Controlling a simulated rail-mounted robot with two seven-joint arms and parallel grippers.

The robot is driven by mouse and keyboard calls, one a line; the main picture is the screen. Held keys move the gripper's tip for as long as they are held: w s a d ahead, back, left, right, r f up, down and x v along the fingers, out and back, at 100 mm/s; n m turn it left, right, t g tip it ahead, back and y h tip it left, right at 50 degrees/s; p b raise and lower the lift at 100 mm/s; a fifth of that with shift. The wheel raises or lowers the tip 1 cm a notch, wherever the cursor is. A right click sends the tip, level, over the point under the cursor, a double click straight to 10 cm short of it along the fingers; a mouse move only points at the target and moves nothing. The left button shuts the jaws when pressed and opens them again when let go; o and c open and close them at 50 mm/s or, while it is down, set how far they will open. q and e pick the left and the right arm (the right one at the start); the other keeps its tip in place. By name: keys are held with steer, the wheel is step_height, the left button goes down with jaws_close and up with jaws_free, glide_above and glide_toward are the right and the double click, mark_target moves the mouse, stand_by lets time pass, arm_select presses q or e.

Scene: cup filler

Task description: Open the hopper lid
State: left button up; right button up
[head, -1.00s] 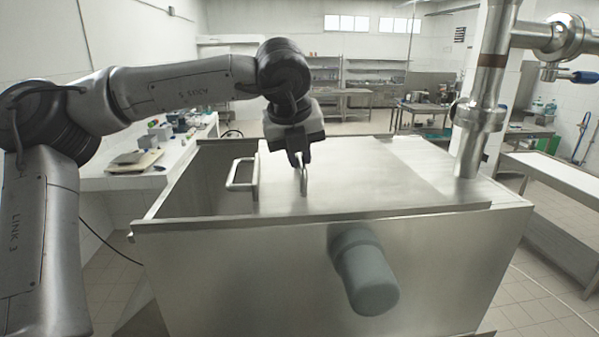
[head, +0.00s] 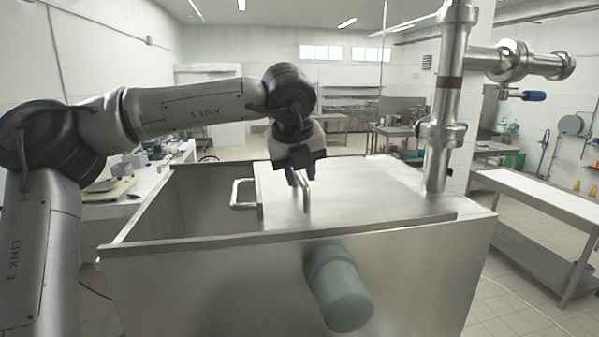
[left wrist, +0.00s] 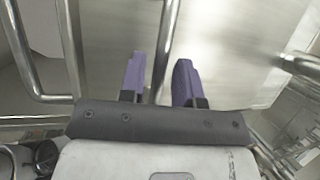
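The steel hopper (head: 200,270) stands in front of me. Its flat lid (head: 375,195) covers the middle and right of the top, and the left part is uncovered. An upright bar handle (head: 306,193) is on the lid near its left edge and shows in the left wrist view (left wrist: 168,30). A second handle (head: 242,193) sticks out at the lid's left edge. My left gripper (head: 299,178) is down at the upright handle. In the left wrist view its purple fingers (left wrist: 159,80) are apart, with the bar between them and gaps beside it. My right gripper is out of view.
A steel pipe (head: 440,130) with a valve rises at the hopper's right rear. A grey cylinder (head: 340,290) sticks out of the front wall. A side counter (head: 120,205) with small items is at left, a white-topped table (head: 545,195) at right.

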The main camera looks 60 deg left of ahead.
arm_select(q)
steer(key=shift+o, duration=0.7)
steer(key=b+v, duration=0.1)
steer(key=v, duration=1.2)
steer(key=shift+r, duration=0.35)
steer(key=shift+s+d, duration=0.1)
steer(key=shift+s, duration=0.05)
steer(key=shift+s, duration=0.1)
